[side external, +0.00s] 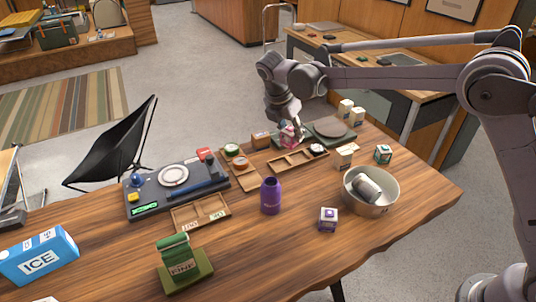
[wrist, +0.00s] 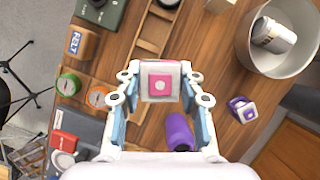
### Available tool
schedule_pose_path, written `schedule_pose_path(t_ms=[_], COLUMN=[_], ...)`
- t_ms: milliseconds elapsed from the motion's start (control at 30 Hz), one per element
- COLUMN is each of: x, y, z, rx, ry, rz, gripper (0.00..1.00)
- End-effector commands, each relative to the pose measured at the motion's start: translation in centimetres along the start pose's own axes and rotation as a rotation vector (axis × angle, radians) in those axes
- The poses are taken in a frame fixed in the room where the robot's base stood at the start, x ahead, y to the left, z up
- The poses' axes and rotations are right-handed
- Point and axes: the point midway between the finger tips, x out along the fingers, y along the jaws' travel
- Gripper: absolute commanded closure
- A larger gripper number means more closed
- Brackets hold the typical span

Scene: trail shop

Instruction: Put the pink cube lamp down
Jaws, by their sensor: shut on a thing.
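In the side external view the lamp (side external: 289,137) is small and partly covered by my gripper (side external: 291,127), at the far side of the wooden table (side external: 330,262). My gripper also shows in the wrist view (wrist: 160,90), its two fingers closed on opposite sides of the lamp. The lamp's underside is hidden, and I cannot tell whether it touches anything below.
A dark green scale (side external: 334,129) is just right of the lamp. A divided wooden tray (side external: 290,163) lies in front of it. A purple bottle (side external: 271,196), a metal bowl (side external: 371,208) holding a can, and a purple-marked cube (side external: 328,220) stand nearer. The front right tabletop is clear.

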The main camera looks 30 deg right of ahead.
Motion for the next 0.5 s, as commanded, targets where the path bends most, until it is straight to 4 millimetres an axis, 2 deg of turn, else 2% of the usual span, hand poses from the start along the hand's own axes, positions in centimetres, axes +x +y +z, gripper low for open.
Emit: schedule_pose_path(t_ms=[500], x=[2.0], y=[5.2], z=[-9.3], rx=[-0.007], ry=[0.000], rz=[0.003], gripper=[0.95])
